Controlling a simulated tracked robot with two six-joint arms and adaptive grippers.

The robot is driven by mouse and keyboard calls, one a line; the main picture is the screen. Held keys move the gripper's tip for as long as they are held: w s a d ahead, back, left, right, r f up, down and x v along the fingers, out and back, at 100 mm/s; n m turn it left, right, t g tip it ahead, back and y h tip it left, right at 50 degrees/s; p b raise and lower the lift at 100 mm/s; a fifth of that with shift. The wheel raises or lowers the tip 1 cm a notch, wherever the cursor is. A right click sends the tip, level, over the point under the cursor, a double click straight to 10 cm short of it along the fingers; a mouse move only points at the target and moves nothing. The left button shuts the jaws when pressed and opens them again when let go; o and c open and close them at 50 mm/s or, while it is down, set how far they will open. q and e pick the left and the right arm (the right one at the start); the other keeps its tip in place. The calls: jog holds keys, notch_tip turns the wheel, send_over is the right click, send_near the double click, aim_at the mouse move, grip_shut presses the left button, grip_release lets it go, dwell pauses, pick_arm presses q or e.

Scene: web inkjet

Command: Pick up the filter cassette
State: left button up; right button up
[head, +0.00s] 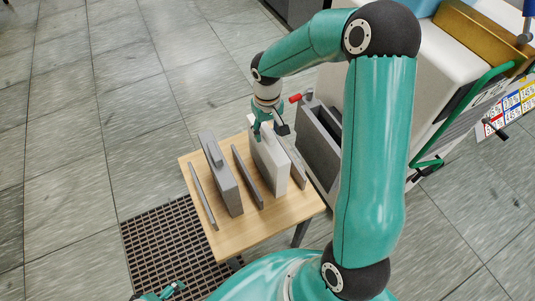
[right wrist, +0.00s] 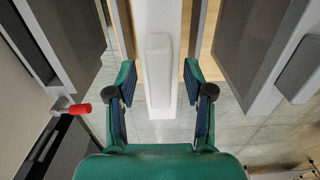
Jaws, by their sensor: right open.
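A white filter cassette (head: 269,165) stands upright in the slotted wooden table (head: 240,233), between two thin grey dividers. In the right wrist view its light top handle (right wrist: 159,75) runs lengthwise between my fingers. My right gripper (head: 268,128) is over the cassette's far top end. In its wrist view the right gripper (right wrist: 160,85) is open, one finger on each side of the handle, with a visible gap on both sides. A similar grey cassette (head: 222,178) stands to the left. My left gripper (head: 162,292) is partly in view at the bottom edge; its jaw state is unclear.
Thin grey dividers (head: 247,177) stand beside the cassettes. A grey open housing (head: 318,147) is close on the right, with a red-tipped lever (head: 295,98). The large white machine (head: 450,70) is behind it. A dark floor grate (head: 165,240) lies left; the tiled floor beyond is clear.

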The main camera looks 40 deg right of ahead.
jog(key=shift+f, duration=0.2)
grip_shut()
jog(key=shift+r, duration=0.1)
dwell(0.5)
